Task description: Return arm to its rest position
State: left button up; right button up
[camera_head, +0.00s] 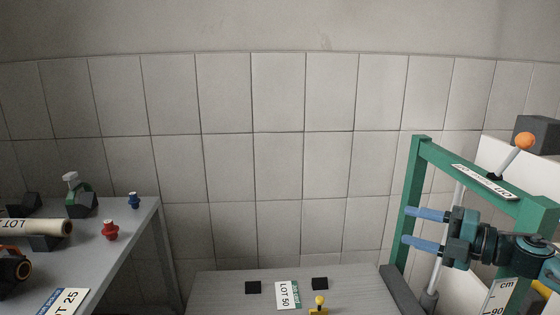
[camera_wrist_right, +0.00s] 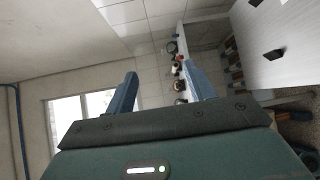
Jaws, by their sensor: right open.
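My right gripper (camera_head: 409,226) is at the right of the head view, with its two blue fingers pointing left. The fingers are apart and hold nothing between them. It is in front of the green frame (camera_head: 423,152), overlapping it in the picture; I cannot tell whether they touch. In the right wrist view the open fingers (camera_wrist_right: 163,86) are spread, with only distant room between them.
A grey table (camera_head: 226,288) at bottom centre bears a LOT 50 card (camera_head: 287,294), two black blocks and a yellow-handled stamp (camera_head: 319,304). An orange-knobbed lever (camera_head: 524,141) stands right.

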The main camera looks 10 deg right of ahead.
jog(key=s+a+f+m+t+h, duration=0.1)
jog(key=s+a+f+m+h, duration=0.25)
jog(key=a+f+m, duration=0.5)
jog(key=s+a+f+m+t+h, duration=0.2)
jog(key=s+a+f+m, duration=0.3)
jog(key=f, duration=0.7)
jog(key=s+a+f+m+g+h, duration=0.1)
jog(key=s+a+f+m+g, duration=0.1)
jog(key=s+a+f+m, duration=0.2)
jog(key=s+a+f+m+g+h+p, duration=0.1)
jog(key=s+a+f+m+g, duration=0.2)
jog(key=s, duration=0.6)
notch_tip(320, 180, down, 3)
jog(key=a+m, duration=0.2)
jog(key=m, duration=0.1)
jog(key=shift+a+r+m+h, duration=0.15)
jog(key=shift+a+m+h, duration=0.15)
jog(key=shift+m+h, duration=0.05)
